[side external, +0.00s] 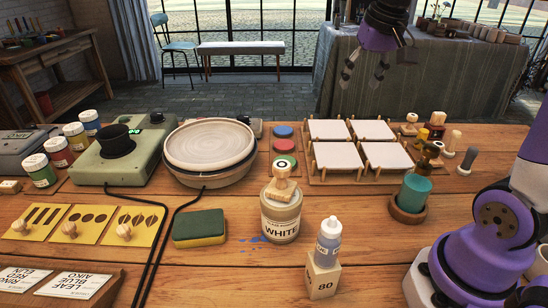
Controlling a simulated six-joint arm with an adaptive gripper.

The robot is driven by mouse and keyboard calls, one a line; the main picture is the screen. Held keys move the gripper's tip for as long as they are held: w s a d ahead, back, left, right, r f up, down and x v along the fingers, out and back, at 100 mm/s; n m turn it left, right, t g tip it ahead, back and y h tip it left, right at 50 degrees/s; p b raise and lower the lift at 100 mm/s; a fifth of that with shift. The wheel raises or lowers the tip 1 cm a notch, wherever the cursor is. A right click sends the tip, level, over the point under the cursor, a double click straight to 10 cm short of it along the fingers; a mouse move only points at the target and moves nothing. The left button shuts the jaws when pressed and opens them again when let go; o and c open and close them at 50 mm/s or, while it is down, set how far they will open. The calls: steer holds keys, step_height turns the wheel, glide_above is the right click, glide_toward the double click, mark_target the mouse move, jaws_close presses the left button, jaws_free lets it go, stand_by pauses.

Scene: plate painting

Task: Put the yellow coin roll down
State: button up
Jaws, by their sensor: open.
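My gripper (363,77) hangs high above the back of the table, fingers apart, with nothing visible between them. I cannot make out a yellow coin roll for certain. The yellow card with a row of round dark shapes (88,218) lies flat at the left, between a yellow card with bars (42,215) and a yellow card with leaf shapes (137,218). Each card has a wooden knob. A small amber-yellow item (437,131) stands at the back right, partly hidden by things in front.
A turntable (210,146) stands at the centre back beside a green machine (120,160). White tiles (338,156) sit in a wooden rack to the right. A WHITE jar (281,218), a sponge (199,228) and a dropper bottle (328,242) stand in front. Bare wood shows around them.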

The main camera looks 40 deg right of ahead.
steer(key=s+a+f+n+t, duration=0.1)
steer(key=s+a+f+n, duration=0.2)
steer(key=a, duration=0.3)
steer(key=s+a+f+n+t+y, duration=0.1)
steer(key=s+a+f+n, duration=0.2)
steer(key=s+a, duration=0.2)
steer(key=shift+s+a+n, duration=0.35)
steer(key=shift+a+n, duration=0.05)
steer(key=shift+a, duration=0.3)
